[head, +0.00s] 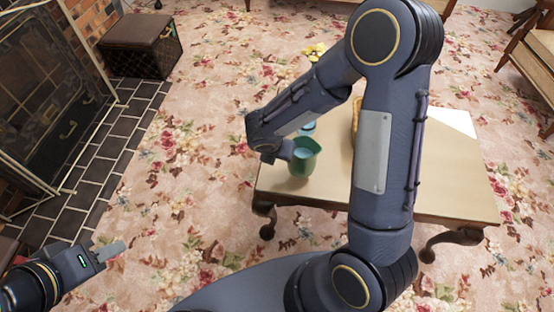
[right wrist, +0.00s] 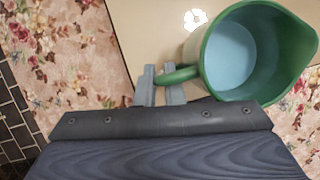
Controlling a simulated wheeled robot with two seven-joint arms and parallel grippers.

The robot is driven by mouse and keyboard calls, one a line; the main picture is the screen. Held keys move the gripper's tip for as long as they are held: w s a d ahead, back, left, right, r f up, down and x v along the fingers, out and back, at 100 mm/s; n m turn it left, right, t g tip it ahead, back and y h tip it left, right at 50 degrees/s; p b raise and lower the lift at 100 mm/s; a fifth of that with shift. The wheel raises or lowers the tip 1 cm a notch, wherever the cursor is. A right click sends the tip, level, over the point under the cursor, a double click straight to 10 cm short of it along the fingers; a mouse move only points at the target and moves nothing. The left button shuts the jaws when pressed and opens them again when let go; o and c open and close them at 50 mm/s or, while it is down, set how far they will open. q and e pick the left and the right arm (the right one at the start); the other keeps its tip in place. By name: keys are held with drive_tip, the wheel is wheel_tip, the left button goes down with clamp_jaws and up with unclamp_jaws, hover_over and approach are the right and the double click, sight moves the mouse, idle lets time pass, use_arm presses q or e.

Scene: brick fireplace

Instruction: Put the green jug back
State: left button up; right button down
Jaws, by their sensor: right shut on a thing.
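The green jug (head: 304,160), pale blue inside, is upright at the left front part of the coffee table (head: 450,190). I cannot tell whether its base touches the tabletop. In the right wrist view the jug (right wrist: 240,50) shows large at upper right, its handle pointing left. My right gripper (right wrist: 162,86) is shut on the handle. In the head view my right arm reaches over the table and its wrist hides most of the fingers. My left gripper (head: 110,250) is at lower left above the carpet, away from the table; its fingers overlap edge-on, with nothing seen in them.
A small blue thing (head: 308,127) stands just behind the jug. A yellow-brown item (head: 356,112) and a white sheet (head: 458,122) are partly hidden by my right arm. The fireplace screen (head: 45,100) is at left.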

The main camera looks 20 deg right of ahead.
drive_tip(key=shift+w+f, duration=0.2)
drive_tip(key=shift+f, duration=0.1)
drive_tip(key=shift+w+d+f+b, duration=0.1)
drive_tip(key=shift+f+b, duration=0.3)
drive_tip(key=shift+f, duration=0.45)
drive_tip(key=shift+w+d+f+b, duration=0.1)
drive_tip(key=shift+f+b, duration=0.3)
drive_tip(key=shift+f, duration=0.45)
drive_tip(key=shift+f, duration=0.1)
drive_tip(key=c, duration=2)
unclamp_jaws()
drive_tip(key=shift+a+f, duration=0.1)
drive_tip(key=o, duration=0.5)
drive_tip(key=shift+c, duration=0.2)
